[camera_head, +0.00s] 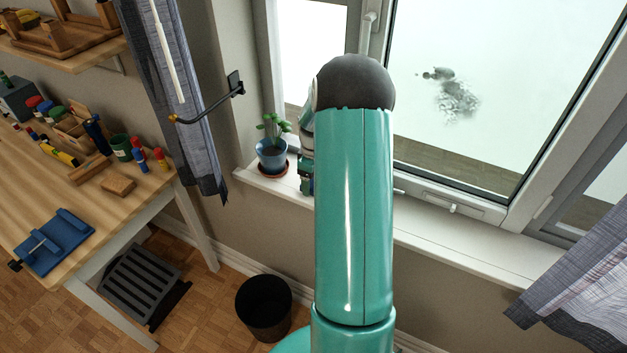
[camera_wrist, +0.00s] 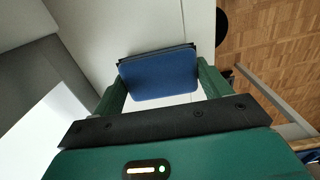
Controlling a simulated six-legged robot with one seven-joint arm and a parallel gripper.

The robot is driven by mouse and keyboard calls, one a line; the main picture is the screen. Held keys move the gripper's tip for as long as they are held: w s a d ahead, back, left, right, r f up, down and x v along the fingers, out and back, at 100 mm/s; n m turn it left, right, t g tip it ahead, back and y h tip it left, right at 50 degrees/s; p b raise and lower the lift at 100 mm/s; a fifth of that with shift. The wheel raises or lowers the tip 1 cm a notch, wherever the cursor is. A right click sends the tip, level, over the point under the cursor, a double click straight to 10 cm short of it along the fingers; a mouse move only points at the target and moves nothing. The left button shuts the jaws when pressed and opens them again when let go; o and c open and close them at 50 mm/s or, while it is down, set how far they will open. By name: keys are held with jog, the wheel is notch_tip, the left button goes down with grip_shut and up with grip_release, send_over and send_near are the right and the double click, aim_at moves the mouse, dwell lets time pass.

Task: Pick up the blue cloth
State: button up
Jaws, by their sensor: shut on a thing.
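The blue cloth (camera_wrist: 160,76) shows in the wrist view as a flat, folded pad with rounded corners and a dark far edge. It sits between the two green fingers of my gripper (camera_wrist: 163,85), which is shut on it. White sill surface shows around the cloth; I cannot tell whether the cloth touches it. In the head view my teal arm hides most of the gripper and the cloth. Only a small green part of my gripper (camera_head: 306,176) shows at the sill, beside the plant pot.
A potted plant (camera_head: 272,152) stands on the white windowsill (camera_head: 440,235), close left of my gripper. A wooden desk (camera_head: 120,212) with tools is at the left. A black bin (camera_head: 264,308) stands on the floor below. Curtains hang at both sides.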

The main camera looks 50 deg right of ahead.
jog(key=shift+r, duration=0.55)
notch_tip(320, 180, up, 2)
jog(key=shift+a+r, duration=0.1)
jog(key=shift+r, duration=0.15)
jog(key=s+a+r, duration=0.7)
jog(key=a+r, duration=0.2)
jog(key=a, duration=0.2)
jog(key=shift+s+a+r, duration=0.15)
jog(key=shift+s+a, duration=0.15)
